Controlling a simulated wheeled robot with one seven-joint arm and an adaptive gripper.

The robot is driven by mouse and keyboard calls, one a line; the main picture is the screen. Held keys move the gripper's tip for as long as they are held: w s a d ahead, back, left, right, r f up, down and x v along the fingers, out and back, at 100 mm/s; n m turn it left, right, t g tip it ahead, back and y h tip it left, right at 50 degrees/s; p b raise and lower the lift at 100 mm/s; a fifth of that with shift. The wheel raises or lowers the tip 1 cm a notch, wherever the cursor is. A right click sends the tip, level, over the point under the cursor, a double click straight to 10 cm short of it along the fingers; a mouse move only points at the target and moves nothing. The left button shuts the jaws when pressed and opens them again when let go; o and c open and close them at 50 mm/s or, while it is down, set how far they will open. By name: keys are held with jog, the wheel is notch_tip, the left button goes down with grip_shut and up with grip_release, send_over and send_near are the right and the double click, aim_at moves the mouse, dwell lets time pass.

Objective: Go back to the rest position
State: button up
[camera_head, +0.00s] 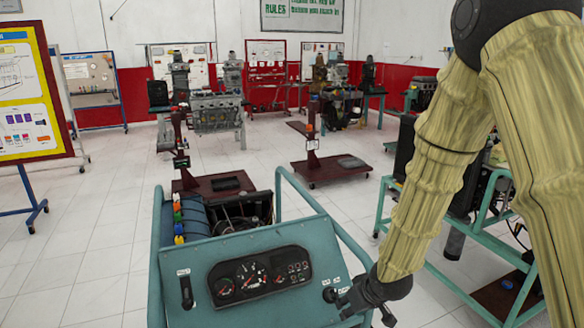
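My arm, in a yellowish ribbed sleeve, comes down from the top right of the head view. My gripper (342,300), dark and small, is at the right end of the teal engine trainer panel (290,232). It overlaps the panel's lower right corner, near a dark knob or switch there. I cannot tell if it touches the panel. The fingers are too small and dark to show whether they are open or shut. No held object can be made out.
The panel carries a gauge cluster (260,277) and a key switch (186,290) on its left. A teal-framed engine stand (490,215) is partly hidden behind my arm. Engines on stands, including a grey engine (216,112), stand farther back. White tiled floor (75,260) is clear at left.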

jog(key=s+d+f+m+g+h, duration=0.1)
jog(key=s+d+f+m+g, duration=0.1)
jog(key=s+f, duration=1.1)
jog(key=s+d+f+m+g+h, duration=0.1)
jog(key=s+d+f+m+g, duration=0.1)
jog(key=s+f, duration=1.2)
jog(key=s+d+g, duration=0.1)
jog(key=s, duration=0.8)
jog(key=shift+d+f, duration=0.25)
